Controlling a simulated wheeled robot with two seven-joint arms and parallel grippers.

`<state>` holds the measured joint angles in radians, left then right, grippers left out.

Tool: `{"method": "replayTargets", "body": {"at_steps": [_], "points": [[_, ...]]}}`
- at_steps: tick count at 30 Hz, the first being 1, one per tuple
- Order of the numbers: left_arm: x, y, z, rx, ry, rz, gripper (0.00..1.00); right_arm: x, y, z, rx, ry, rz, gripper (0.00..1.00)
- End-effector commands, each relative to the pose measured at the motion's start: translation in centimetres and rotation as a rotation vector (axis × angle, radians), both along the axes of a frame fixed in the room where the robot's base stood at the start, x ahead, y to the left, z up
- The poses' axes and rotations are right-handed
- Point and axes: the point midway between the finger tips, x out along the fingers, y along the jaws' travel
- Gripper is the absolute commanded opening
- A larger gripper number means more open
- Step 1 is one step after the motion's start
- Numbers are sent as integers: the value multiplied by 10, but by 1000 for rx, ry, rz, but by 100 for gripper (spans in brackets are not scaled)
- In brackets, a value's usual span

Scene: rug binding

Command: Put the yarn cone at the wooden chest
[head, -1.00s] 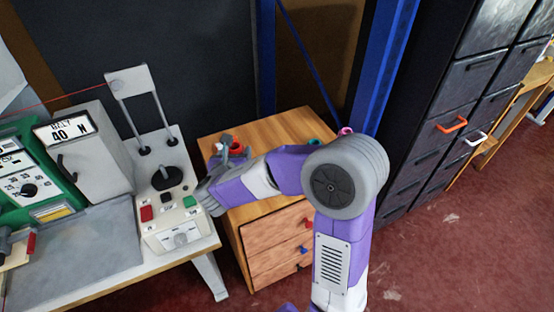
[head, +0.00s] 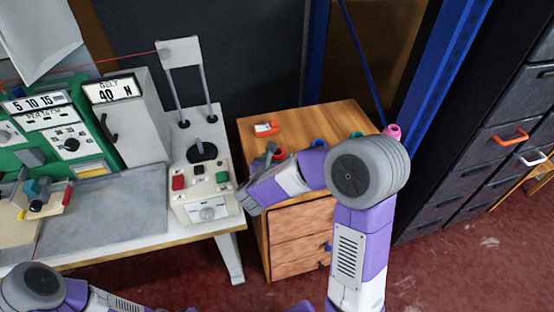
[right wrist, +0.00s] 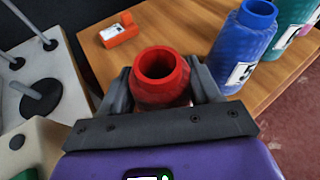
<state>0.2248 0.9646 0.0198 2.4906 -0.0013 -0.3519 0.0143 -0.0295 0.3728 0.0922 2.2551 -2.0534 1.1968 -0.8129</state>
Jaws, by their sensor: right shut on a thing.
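The wooden chest (head: 343,113) stands right of the work bench, a drawer unit with a flat top. My right gripper (head: 272,155) is over the left part of its top, shut on a red yarn cone (right wrist: 162,78). The cone is hollow at its upper end and looks upright between the fingers in the right wrist view; its lower part is hidden there. I cannot tell if its base touches the top. Blue (right wrist: 246,45), teal (right wrist: 288,28) and pink (head: 392,132) cones stand along the right side of the top. My left gripper is out of view; only its arm shows.
A small orange and white item (head: 265,128) lies on the chest top near the back left, beyond the red cone. A control box (head: 205,190) with buttons stands on the bench at left. A blue post (head: 418,75) and dark drawer cabinet (head: 470,150) rise at right.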

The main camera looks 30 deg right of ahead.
Motion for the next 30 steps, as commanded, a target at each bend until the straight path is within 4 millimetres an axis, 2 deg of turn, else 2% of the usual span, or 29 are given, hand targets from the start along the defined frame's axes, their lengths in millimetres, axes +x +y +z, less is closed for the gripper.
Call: {"method": "replayTargets", "body": {"at_steps": [5,6,10,22,30], "points": [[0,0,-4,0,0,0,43,0,0,-2,0,-2,1,20],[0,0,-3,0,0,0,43,0,0,-2,0,0,1,67],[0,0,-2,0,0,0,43,0,0,-2,0,0,1,87],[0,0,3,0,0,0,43,0,0,3,0,0,0,88],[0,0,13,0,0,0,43,-33,36,24,-1,-1,6,88]]}}
